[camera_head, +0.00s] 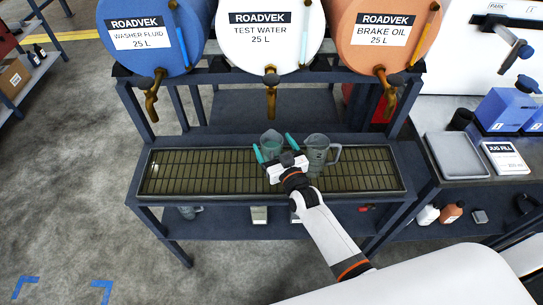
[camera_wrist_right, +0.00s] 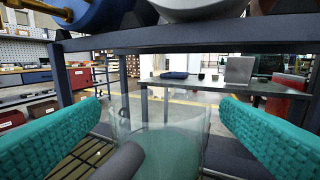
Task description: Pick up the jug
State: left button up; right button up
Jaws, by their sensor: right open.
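A clear jug (camera_head: 271,140) stands on the slatted grate under the barrels, below the test water tap. My right gripper (camera_head: 275,148) is open, its teal fingers on either side of this jug. In the right wrist view the see-through jug (camera_wrist_right: 172,145) stands between the two spread fingers, with gaps on both sides. A grey rounded bar, perhaps its handle, shows in front of it. A second, greyish jug (camera_head: 316,152) with a handle on its right stands just right of the gripper. My left gripper is out of view.
The grate (camera_head: 205,172) is bare at left and right. Above hang the washer fluid (camera_head: 152,62), test water (camera_head: 270,58) and brake oil (camera_head: 385,60) barrels with brass taps. A side table at right holds a grey tray (camera_head: 455,157) and a jug fill card (camera_head: 505,158).

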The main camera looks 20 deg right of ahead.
jog(key=shift+s, duration=0.1)
jog(key=shift+c, duration=0.9)
jog(key=c, duration=1.6)
jog(key=shift+r, duration=0.1)
jog(key=shift+r, duration=0.1)
